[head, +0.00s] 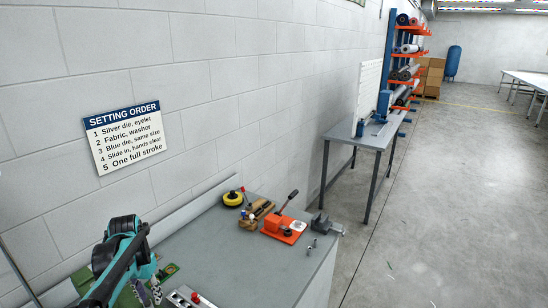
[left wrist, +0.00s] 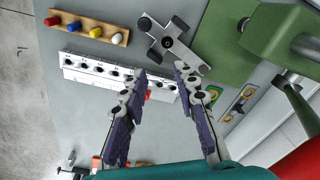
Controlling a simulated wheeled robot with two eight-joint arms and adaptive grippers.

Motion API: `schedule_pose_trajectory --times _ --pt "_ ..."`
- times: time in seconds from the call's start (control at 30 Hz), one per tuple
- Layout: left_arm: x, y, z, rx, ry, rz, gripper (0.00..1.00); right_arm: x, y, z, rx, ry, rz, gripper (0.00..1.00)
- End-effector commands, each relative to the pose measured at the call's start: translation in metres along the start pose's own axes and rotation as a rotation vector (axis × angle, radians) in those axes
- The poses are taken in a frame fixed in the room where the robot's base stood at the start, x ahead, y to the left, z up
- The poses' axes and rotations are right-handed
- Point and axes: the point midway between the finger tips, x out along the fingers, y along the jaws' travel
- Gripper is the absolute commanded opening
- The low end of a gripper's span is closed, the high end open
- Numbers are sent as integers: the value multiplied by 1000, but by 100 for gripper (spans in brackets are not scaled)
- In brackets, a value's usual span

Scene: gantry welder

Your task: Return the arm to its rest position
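My left arm, teal and black, comes in at the lower left of the head view. My left gripper (head: 148,292) is low there, over the near end of the bench (head: 215,245). In the left wrist view my left gripper (left wrist: 160,72) is open, its two fingers apart with nothing between them. The fingertips are above the bench, beside a white strip with a row of black holes (left wrist: 85,68). A small red part shows between the fingers. My right gripper is in neither view.
A green machine (left wrist: 235,38), a grey cross-shaped part (left wrist: 172,45) and a wooden rack with coloured pegs (left wrist: 88,37) are close by. Further along the bench are an orange lever tool (head: 272,221), a yellow round item (head: 232,198) and a vise (head: 322,222). A wall runs along the left.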

Motion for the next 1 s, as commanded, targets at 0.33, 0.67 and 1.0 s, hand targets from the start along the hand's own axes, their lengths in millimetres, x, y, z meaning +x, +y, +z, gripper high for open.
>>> schedule_pose_trajectory --times 0.33,0.67,1.0 --pt "-29 124 65 25 258 -46 29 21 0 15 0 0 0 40" --pt "-4 203 140 36 507 0 29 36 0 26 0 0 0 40" --pt "10 221 160 35 583 31 29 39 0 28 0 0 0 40"
